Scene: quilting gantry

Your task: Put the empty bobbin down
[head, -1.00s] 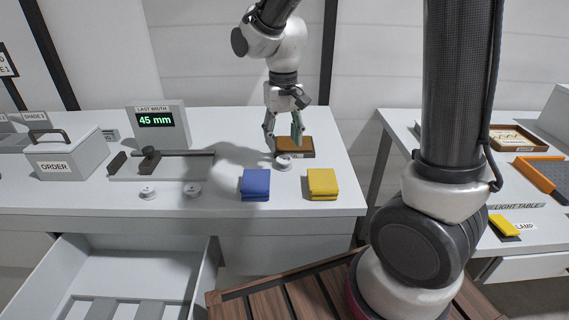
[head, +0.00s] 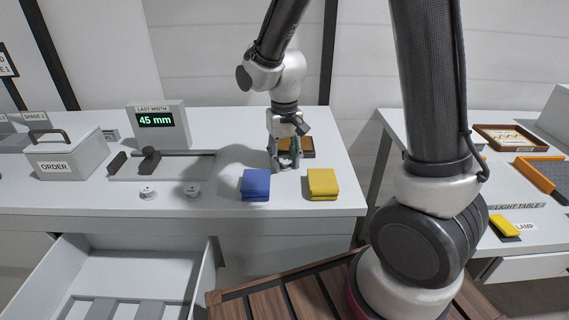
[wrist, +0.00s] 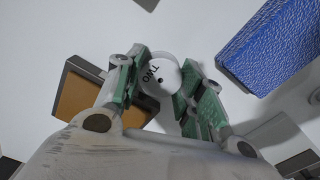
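A white bobbin (wrist: 162,72) marked "TWO" lies between my fingertips in the wrist view. My gripper (head: 285,165) is low over the worktop, its fingers pointing down on either side of the bobbin. In the wrist view its green pads (wrist: 161,80) sit right at the bobbin's edges; whether they press on it I cannot tell. In the head view the fingers mostly hide this bobbin. Two more white bobbins lie on the worktop to the left, one at the far left (head: 148,192) and one nearer (head: 192,191).
A blue fabric stack (head: 256,184) and a yellow one (head: 322,184) lie close in front of my gripper. A brown tray (head: 308,151) is just behind it. A gauge reading 45 mm (head: 157,122) and an ORDER box (head: 62,166) stand left. An open drawer (head: 205,275) juts out below.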

